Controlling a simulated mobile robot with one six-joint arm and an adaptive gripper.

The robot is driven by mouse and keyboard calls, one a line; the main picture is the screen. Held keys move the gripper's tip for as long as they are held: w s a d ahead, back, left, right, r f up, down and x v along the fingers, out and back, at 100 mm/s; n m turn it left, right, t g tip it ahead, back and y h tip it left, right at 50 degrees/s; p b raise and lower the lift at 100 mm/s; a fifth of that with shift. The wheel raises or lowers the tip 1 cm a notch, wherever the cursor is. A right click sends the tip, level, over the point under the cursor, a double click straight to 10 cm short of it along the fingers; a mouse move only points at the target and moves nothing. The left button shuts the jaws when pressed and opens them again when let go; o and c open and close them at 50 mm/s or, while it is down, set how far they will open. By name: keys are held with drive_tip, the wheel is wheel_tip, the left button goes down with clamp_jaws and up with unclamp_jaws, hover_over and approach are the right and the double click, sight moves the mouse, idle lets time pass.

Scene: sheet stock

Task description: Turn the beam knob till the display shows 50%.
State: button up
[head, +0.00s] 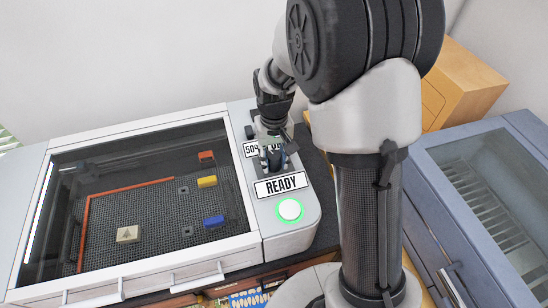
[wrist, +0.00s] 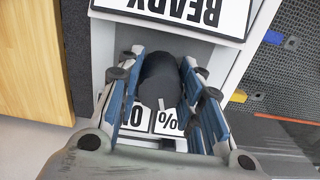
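The black knob (wrist: 160,80) stands on the grey control panel of the machine. My gripper (wrist: 164,62) is over it, with one blue-padded finger on each side. The fingers are very close to the knob; I cannot tell whether both touch it. In the head view my gripper (head: 274,160) hides most of the knob. A white display (head: 251,149) beside the gripper appears to read 50%, its right end partly covered. A second white plate sits right of it, mostly hidden. In the wrist view the display's % sign (wrist: 167,121) shows upside down.
A READY sign (head: 281,185) and a green-ringed button (head: 289,209) are on the panel in front. The machine's glass-covered bed (head: 140,210) holds small coloured blocks. A wooden box (head: 465,85) and a blue-grey cabinet (head: 440,200) stand to the right.

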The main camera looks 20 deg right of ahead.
sight(274, 155)
drive_tip(key=shift+o, duration=1)
wheel_tip(274, 155, up, 11)
drive_tip(key=shift+f, duration=0.1)
drive_tip(key=shift+r, duration=0.65)
